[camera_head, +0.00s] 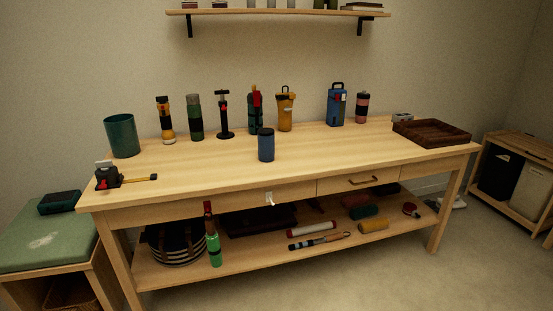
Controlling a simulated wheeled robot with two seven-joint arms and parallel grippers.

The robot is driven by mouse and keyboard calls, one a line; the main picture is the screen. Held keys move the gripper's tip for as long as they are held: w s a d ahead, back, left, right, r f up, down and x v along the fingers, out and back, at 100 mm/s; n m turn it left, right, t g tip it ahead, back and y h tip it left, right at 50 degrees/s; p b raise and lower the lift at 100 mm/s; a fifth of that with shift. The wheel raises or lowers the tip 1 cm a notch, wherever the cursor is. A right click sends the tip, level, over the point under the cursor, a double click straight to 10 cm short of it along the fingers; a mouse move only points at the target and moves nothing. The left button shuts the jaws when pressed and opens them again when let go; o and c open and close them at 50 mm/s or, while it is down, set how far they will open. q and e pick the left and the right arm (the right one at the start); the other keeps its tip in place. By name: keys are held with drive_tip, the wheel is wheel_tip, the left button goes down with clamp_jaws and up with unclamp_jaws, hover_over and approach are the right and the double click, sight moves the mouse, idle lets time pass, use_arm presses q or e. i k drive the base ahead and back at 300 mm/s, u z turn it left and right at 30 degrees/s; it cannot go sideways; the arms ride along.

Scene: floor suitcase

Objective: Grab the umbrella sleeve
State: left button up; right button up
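I cannot tell for sure which thing is the umbrella sleeve. On the lower shelf of the wooden workbench (288,162) lies a long slim thing in dark, pale and orange-brown sections (318,241), possibly a folded umbrella or its sleeve. Just behind it lies a white tube with red ends (312,230). Short rolled bundles lie to their right: a green one (363,212), a yellow one (373,226) and a dull red one (356,200). Neither of my grippers is in view.
Several bottles, flasks and a hand pump (224,118) stand along the bench's back. A blue cup (266,146), green bin (122,137), tape measure (108,177) and brown tray (432,133) share the top. A green bottle (214,248) and striped basket (178,247) occupy the shelf's left.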

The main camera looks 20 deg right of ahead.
sight(266, 136)
drive_tip(key=z, duration=0.45)
drive_tip(key=i, duration=1.5)
drive_tip(key=u, duration=0.85)
